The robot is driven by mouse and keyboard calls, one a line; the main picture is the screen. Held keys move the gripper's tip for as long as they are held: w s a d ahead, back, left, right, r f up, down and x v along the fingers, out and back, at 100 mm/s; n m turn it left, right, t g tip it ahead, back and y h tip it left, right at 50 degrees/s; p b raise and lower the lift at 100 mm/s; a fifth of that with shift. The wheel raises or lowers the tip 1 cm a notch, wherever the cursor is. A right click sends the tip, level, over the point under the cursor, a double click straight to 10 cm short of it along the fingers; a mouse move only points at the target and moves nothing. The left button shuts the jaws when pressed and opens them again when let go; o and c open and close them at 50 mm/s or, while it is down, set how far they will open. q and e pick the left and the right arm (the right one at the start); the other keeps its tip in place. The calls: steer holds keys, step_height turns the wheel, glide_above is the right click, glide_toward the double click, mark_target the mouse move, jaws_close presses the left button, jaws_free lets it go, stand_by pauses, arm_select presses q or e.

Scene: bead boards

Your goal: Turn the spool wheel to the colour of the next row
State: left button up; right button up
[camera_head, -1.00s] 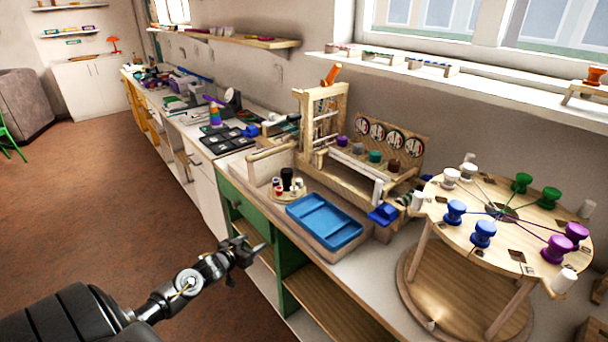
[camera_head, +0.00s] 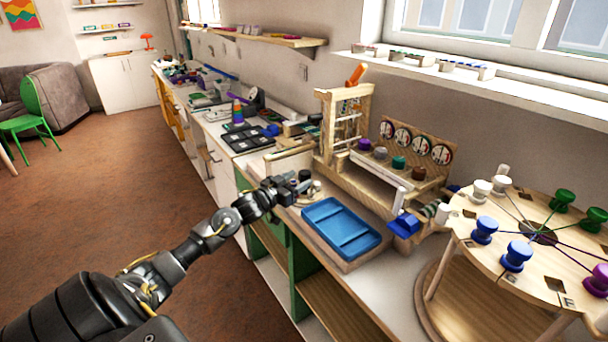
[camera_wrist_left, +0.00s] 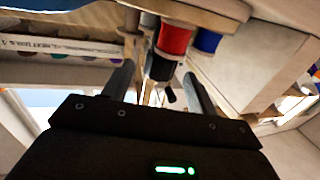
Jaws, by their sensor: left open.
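The spool wheel (camera_head: 540,234) is a round wooden disc on a wooden stand at the right in the head view. It carries paired spools: white (camera_head: 481,190), green (camera_head: 562,199), blue (camera_head: 516,255) and purple (camera_head: 601,277) at the right edge, partly cut off. Threads run across it. My left gripper (camera_head: 299,184) is open over the counter left of the blue tray, well away from the wheel. In the left wrist view, a red spool (camera_wrist_left: 173,39) and a blue one (camera_wrist_left: 207,40) show beyond the open fingers (camera_wrist_left: 158,82). My right gripper is out of view.
The blue tray (camera_head: 372,240) lies on the counter before a wooden rack (camera_head: 343,125) with several coloured knobs and round dials. A blue block (camera_head: 404,224) stands between tray and wheel. A black tray (camera_head: 247,139) lies further back.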

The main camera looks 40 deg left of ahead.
mark_target(300, 178)
arm_select(q)
steer(key=shift+w+d, duration=0.1)
steer(key=shift+w, duration=2.05)
steer(key=c, duration=1)
